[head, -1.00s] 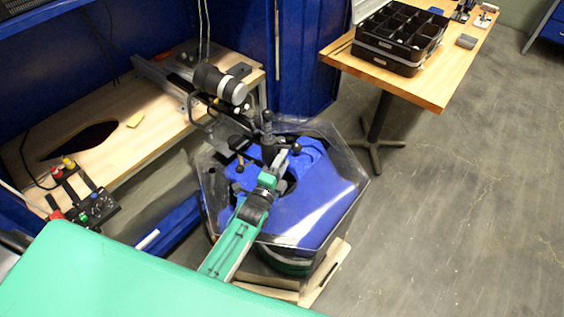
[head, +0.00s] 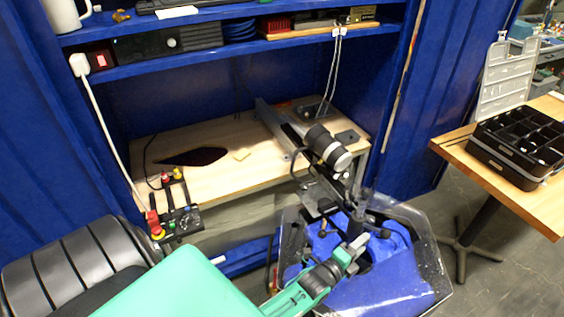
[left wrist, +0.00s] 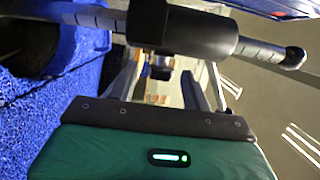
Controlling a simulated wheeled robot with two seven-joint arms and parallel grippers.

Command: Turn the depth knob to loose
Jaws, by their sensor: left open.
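A black fitting with a post and ball-ended arms (head: 356,226) stands over the tank (head: 432,250), a clear-walled vessel with blue inside. In the left wrist view, a black cylindrical hub with a bar on each side (left wrist: 182,30) crosses the top. I cannot tell which part is the depth knob, and no loose marking is readable. My left gripper (head: 359,244) is open beside the post in the head view. In the left wrist view its jaws (left wrist: 160,72) are apart, pointing toward the hub, with no object clearly held. Contact with the fitting cannot be told.
A grey-and-black cylinder (head: 327,147) on a rail stands behind the tank. A control box with knobs (head: 181,216) hangs at the bench's (head: 215,180) front left. A black compartment tray (head: 510,150) sits on the right table (head: 545,205). Open floor lies below that table.

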